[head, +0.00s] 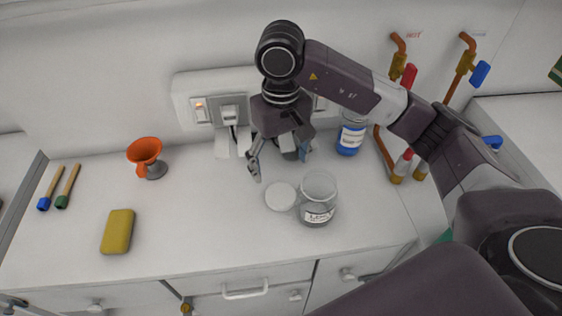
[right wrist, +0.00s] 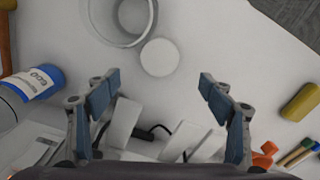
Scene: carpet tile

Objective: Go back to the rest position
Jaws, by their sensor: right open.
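My right gripper (head: 280,160) is open and empty above the back of the white counter (head: 200,245), in front of the wall sockets. In the right wrist view its two blue-padded fingers (right wrist: 160,95) stand wide apart with nothing between them. A glass jar with a label (head: 318,200) stands on the counter in front and to the right of the gripper. A round white lid (head: 280,196) lies beside the jar, apart from the fingers. The lid also shows in the right wrist view (right wrist: 160,57). My left gripper is in neither view.
A blue-labelled bottle (head: 350,135) stands behind the jar. Copper taps (head: 398,60) and pipes are at the right. White plugs and sockets (head: 230,108) are on the wall. The front middle of the counter is clear.

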